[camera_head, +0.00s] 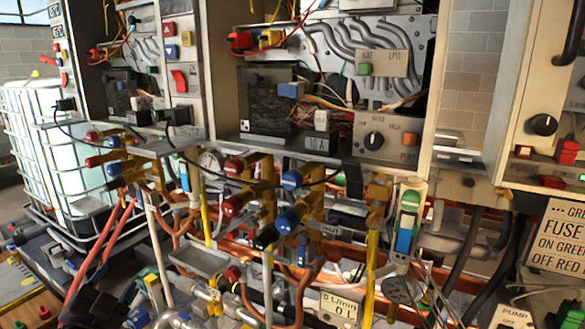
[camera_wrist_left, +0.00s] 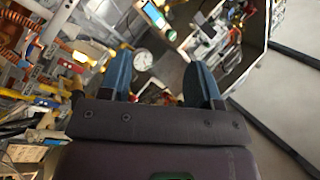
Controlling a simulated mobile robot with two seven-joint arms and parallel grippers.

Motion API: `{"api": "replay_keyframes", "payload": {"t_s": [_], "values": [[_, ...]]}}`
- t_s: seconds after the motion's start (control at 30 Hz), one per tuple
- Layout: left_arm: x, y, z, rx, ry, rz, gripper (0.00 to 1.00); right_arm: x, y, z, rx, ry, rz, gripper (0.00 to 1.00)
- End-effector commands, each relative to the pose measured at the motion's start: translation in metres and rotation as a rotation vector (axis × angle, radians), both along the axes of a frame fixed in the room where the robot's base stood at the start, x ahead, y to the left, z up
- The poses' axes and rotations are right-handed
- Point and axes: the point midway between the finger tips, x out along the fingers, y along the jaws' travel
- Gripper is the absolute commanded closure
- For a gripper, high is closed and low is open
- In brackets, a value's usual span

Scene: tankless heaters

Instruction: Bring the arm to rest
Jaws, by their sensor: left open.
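My left gripper (camera_wrist_left: 160,78) shows in the left wrist view with two blue fingers spread apart. Nothing sits between the fingers, so it is open and empty. Beyond the fingertips are a round white gauge (camera_wrist_left: 143,61) and a blue-screened device (camera_wrist_left: 155,16), apart from the fingers as far as I can tell. In the head view, a dark shape low at the left may be my left arm, but it blends into the pipework. My right gripper is in neither view.
Heater cabinets with an open front (camera_head: 330,75) stand ahead. Red-handled (camera_head: 233,205) and blue-handled valves (camera_head: 291,180), yellow pipes (camera_head: 372,265) and hoses crowd below. A caged white tank (camera_head: 40,125) stands left, a fuse sign (camera_head: 560,237) right. Pale floor (camera_wrist_left: 285,95) lies right in the wrist view.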

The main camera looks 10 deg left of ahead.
Motion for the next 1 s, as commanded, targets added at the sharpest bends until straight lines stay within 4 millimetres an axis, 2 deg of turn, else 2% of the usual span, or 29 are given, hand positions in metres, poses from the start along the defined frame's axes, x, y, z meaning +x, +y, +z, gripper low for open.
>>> {"api": "replay_keyframes", "payload": {"t_s": [0.03,0.2,0.27,0.4,0.5,0.6,0.7,0.8,1.0], "values": [[-0.01,-0.008,-0.032,-0.085,0.07,-0.009,0.43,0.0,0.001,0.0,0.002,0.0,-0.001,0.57],[-0.051,-0.043,-0.123,-0.349,0.283,-0.028,0.43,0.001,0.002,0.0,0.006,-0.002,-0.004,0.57],[-0.07,-0.057,-0.152,-0.432,0.353,-0.029,0.43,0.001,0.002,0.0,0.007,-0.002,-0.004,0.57],[-0.121,-0.093,-0.21,-0.605,0.498,-0.024,0.43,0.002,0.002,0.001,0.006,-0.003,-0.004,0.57],[-0.159,-0.115,-0.241,-0.685,0.578,-0.005,0.43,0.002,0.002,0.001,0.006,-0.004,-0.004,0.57],[-0.192,-0.127,-0.261,-0.725,0.634,0.023,0.43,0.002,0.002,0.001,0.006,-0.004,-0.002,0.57],[-0.212,-0.128,-0.272,-0.743,0.665,0.051,0.43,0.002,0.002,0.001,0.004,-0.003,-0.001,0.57],[-0.223,-0.126,-0.276,-0.746,0.68,0.065,0.43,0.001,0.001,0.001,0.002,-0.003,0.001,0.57],[-0.225,-0.125,-0.277,-0.744,0.684,0.068,0.43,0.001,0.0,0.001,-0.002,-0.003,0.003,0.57]]}}
